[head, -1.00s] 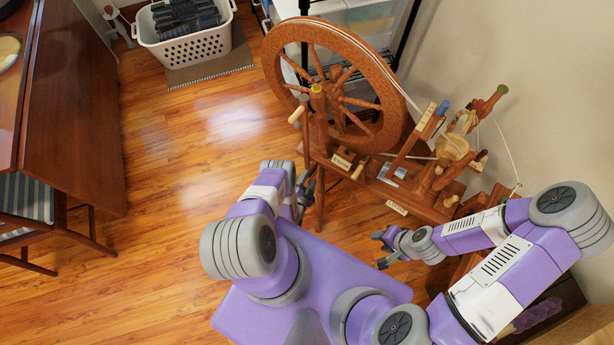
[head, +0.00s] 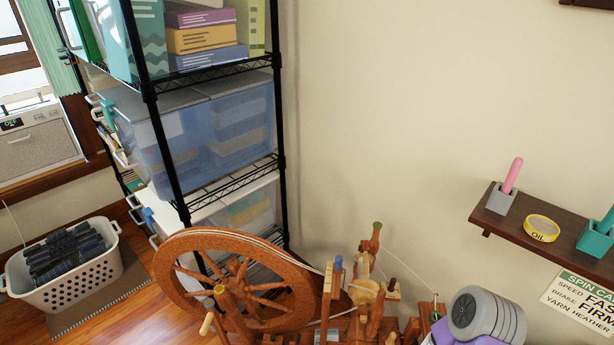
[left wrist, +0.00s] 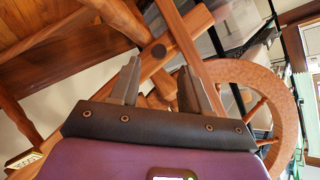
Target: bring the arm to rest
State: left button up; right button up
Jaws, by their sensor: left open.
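My left gripper (left wrist: 160,85) shows in the left wrist view with its two grey fingers apart and nothing between them. Beyond the fingers are wooden beams of the spinning wheel (left wrist: 175,35), and its round rim (left wrist: 285,90) is at the right; I cannot tell how close the fingers are to the wood. In the head view the spinning wheel (head: 205,243) stands at the bottom middle.
A black wire shelf rack (head: 150,90) with boxes and blue bins (head: 210,135) stands behind the wheel. A white laundry basket (head: 75,285) is on a mat at the left.

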pick_arm(q)
notch_tip(320, 180, up, 7)
jog(key=w+d+n+g+h+p, duration=0.1)
jog(key=d+n+g+h+p, duration=0.1)
jog(key=n+g, duration=0.2)
jog(key=s+d+r+n+g+h+p, duration=0.1)
jog(key=s+d+r+g, duration=0.3)
jog(key=r, duration=0.6)
jog(key=s+d+r+n+g+h+p, duration=0.2)
jog(key=s+d+r+n+g+h, duration=0.1)
jog(key=s+d+r, duration=0.5)
jog(key=s+r+n+g, duration=0.1)
jog(key=s+r, duration=0.2)
jog(key=shift+s+g+h, duration=0.2)
jog(key=shift+g+h, duration=0.1)
jog(key=shift+g, duration=0.1)
jog(key=shift+c, duration=0.4)
jog(key=shift+a, duration=0.1)
